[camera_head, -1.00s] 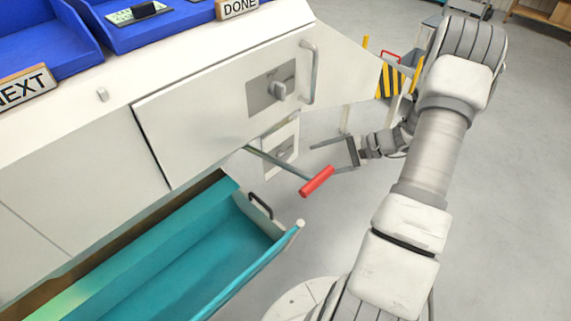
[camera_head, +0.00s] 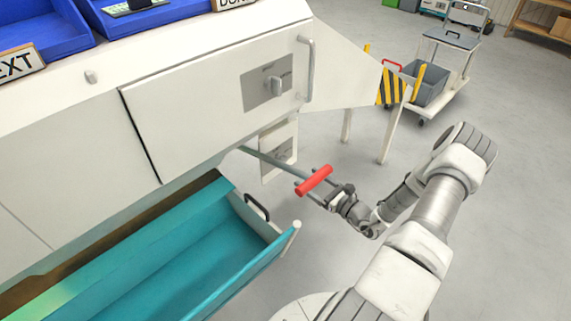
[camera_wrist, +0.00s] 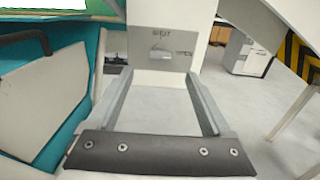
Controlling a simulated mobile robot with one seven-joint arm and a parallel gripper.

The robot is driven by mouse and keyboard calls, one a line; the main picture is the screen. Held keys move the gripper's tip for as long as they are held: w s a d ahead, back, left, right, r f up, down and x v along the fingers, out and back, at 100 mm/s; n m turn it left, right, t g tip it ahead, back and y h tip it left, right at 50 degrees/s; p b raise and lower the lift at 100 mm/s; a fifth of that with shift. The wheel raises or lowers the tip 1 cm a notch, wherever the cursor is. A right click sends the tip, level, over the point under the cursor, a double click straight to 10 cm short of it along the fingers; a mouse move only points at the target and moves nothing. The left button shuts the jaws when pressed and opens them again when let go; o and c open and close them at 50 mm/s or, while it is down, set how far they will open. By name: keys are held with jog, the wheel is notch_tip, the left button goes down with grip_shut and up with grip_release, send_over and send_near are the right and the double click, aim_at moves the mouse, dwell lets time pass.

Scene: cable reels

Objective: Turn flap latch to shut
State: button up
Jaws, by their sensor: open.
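In the head view, a white flap panel (camera_head: 200,115) carries a grey plate with a turn knob (camera_head: 274,86) beside a vertical bar handle (camera_head: 307,70). A second, lower white plate with a small knob (camera_head: 282,150) hangs below it. I cannot tell from the labels which knob is the flap latch. My gripper (camera_head: 312,187) is low, partly hidden by a red grip, and points toward the lower plate. In the wrist view the open, empty fingers (camera_wrist: 158,78) frame the lower plate's grey knob (camera_wrist: 160,53), which lies beyond the tips, apart from them. Its lettering is unreadable.
A red grip (camera_head: 314,180) on a grey rod sticks out near my gripper. A teal trough (camera_head: 190,262) with a black handle (camera_head: 258,207) stands at lower left. White legs and a cart (camera_head: 440,95) stand at right. Floor between is clear.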

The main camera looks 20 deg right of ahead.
aim_at(281, 160)
jog(key=b+x, duration=0.1)
jog(key=x, duration=1)
jog(key=shift+f, duration=0.1)
grip_shut()
